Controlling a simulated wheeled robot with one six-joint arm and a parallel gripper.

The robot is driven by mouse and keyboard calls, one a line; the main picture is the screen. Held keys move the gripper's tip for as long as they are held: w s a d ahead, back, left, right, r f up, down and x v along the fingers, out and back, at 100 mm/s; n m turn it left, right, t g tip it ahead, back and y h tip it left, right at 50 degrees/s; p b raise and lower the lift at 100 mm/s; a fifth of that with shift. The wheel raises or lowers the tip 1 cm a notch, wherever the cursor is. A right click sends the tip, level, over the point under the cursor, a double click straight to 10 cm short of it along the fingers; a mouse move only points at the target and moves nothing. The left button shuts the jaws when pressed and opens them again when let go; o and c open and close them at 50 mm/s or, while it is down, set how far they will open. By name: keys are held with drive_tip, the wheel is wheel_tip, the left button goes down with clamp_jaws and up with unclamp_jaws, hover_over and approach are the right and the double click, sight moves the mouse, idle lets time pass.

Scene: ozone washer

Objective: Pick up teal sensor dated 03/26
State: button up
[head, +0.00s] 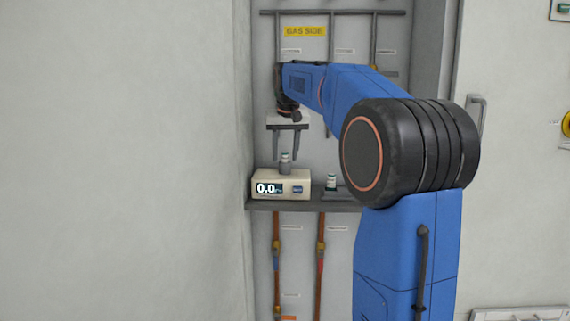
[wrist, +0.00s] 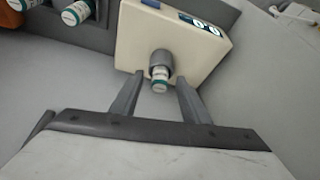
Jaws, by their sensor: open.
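A small white sensor with a teal band (wrist: 160,82) stands in a grey socket (wrist: 161,58) on the cream meter box (wrist: 130,45). In the head view the sensor (head: 285,157) stands upright on top of the box. My gripper (head: 286,158) is open and empty above the box, its fingers pointing down. In the wrist view my gripper (wrist: 160,78) has one finger on each side of the sensor, with gaps between. A second white and teal sensor (wrist: 76,12) and another partly cut off (wrist: 22,4) are at the upper left. The printed dates are too small to read.
The meter box shows 0.0 on its display (head: 269,188) and sits on a grey shelf (head: 300,205) inside a recess. Another sensor (head: 331,182) stands to its right on the shelf. Pipes (head: 276,250) run below. A yellow GAS SIDE sign (head: 305,31) hangs above.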

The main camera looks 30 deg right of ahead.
drive_tip(key=c, duration=1.1)
clamp_jaws()
drive_tip(key=shift+r, duration=0.1)
